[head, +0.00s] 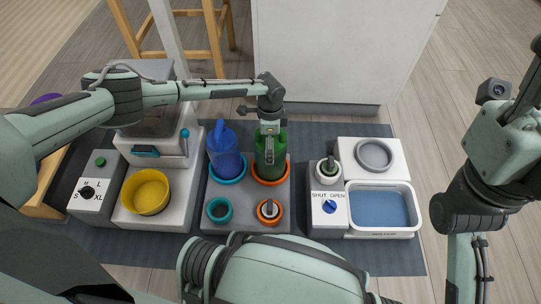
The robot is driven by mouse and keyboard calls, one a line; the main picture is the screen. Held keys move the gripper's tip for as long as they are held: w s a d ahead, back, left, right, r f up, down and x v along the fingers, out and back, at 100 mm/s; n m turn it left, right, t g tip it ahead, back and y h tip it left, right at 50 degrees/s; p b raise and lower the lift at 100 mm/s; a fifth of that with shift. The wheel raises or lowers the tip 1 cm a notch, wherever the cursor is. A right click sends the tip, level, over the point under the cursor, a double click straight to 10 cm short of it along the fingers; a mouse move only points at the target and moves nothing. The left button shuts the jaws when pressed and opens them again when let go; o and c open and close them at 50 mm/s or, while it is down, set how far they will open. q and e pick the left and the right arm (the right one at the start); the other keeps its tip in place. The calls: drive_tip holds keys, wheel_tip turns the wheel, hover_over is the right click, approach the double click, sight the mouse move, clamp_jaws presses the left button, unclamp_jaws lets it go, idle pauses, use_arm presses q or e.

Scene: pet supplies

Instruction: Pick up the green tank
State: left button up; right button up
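The green tank (261,172) stands upright in an orange ring on a grey base, right of the blue tank. My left gripper (269,158) reaches down over it from above, and its near side covers the middle and top of the tank. Whether its fingers close on the tank or stand open around it cannot be told, as the far side is hidden. The tank appears still seated in its ring. My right arm stands at the right edge; a dark part at its end (530,92) is cut off by the frame, and its fingers cannot be made out.
The blue tank (224,150) stands close on the left in a blue ring. Small teal (219,210) and orange (269,212) fittings sit in front. A yellow bowl (147,192) is left; a water tray (415,213) and a dial labelled SHUT OPEN (329,207) are right.

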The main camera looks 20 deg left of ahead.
use_arm(q)
drive_tip(key=c, duration=1.4)
drive_tip(key=shift+w+r, duration=0.1)
drive_tip(key=shift+r, duration=0.1)
drive_tip(key=shift+c, duration=0.2)
